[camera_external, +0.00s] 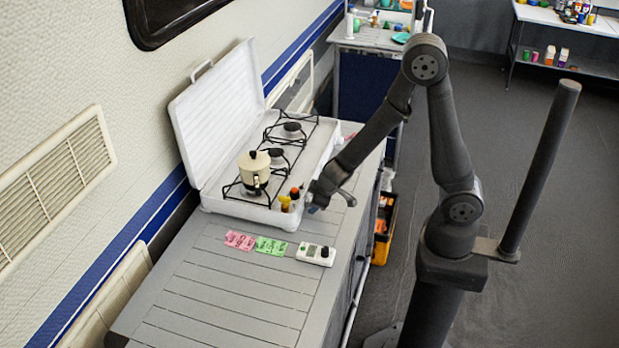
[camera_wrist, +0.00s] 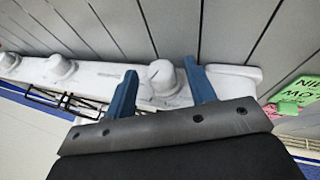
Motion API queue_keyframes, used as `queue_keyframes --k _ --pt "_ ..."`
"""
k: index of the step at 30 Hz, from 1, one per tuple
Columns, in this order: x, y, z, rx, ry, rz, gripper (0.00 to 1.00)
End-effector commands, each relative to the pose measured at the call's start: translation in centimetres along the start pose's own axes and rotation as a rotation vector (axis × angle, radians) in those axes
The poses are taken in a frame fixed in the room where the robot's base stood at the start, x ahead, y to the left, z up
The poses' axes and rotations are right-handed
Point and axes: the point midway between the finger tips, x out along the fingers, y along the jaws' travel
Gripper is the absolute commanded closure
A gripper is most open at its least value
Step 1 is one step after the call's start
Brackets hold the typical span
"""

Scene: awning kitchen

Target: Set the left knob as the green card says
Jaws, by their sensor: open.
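The white stove (camera_external: 240,205) stands open on the counter, and its front panel with white knobs shows in the wrist view (camera_wrist: 235,75). The end knob (camera_wrist: 163,76), nearest the green card, is between the two blue fingers of my gripper (camera_wrist: 160,68). The fingers are apart, and I cannot tell whether they touch it. In the external view my gripper (camera_external: 313,204) is low at the stove's front left corner and the knob is hidden. The green card (camera_external: 271,246) lies left of the stove; the wrist view shows its edge (camera_wrist: 302,90) with upside-down lettering, apparently "LOW".
A cream moka pot (camera_external: 254,172) stands on a burner. Small bottles (camera_external: 285,203) are near my gripper. The slatted counter (camera_external: 225,300) in front is clear.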

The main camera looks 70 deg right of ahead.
Motion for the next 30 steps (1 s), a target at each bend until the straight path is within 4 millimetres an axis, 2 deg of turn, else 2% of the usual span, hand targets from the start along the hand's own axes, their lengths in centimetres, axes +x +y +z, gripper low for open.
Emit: queue_keyframes --k 2,30 --pt "0.0 0.2 0.0 0.021 0.002 -0.037 0.50" --pt "-14.2 0.5 -0.1 0.014 0.005 -0.035 0.50"
